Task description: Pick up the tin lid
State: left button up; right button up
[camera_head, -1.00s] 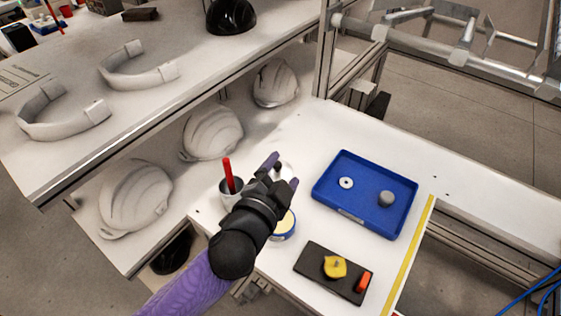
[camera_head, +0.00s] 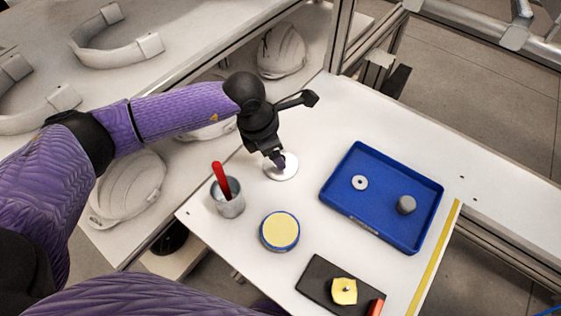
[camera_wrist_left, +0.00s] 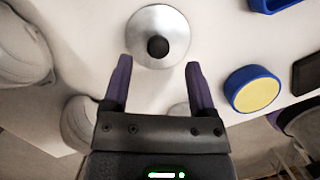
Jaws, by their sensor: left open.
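The tin lid (camera_wrist_left: 174,21), a pale metal disc with a dark round knob, lies flat on the white table. In the head view the lid (camera_head: 289,172) is partly hidden by my left gripper (camera_head: 277,160). In the left wrist view my left gripper (camera_wrist_left: 157,62) is open, its purple fingertips spread on either side near the lid's lower edge. Nothing is between the fingers; the knob lies just beyond the tips. The blue round tin with a yellow top (camera_head: 280,231) stands nearer the front, also in the wrist view (camera_wrist_left: 252,89). My right gripper is not in view.
A grey cup (camera_head: 229,205) with a red-handled tool stands left of the lid. A blue tray (camera_head: 345,199) holding a white ring and a grey piece is to the right. White helmet shells sit on the left.

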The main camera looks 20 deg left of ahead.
aim_at(271, 171)
pick_arm(q)
jog(key=b+x, duration=0.1)
jog(key=x, duration=0.2)
jog(key=shift+w+d+f, duration=0.1)
jog(key=shift+w+f, duration=0.1)
jog(key=shift+f, duration=0.4)
jog(key=shift+r, duration=0.1)
jog(key=shift+d, duration=0.1)
grip_shut()
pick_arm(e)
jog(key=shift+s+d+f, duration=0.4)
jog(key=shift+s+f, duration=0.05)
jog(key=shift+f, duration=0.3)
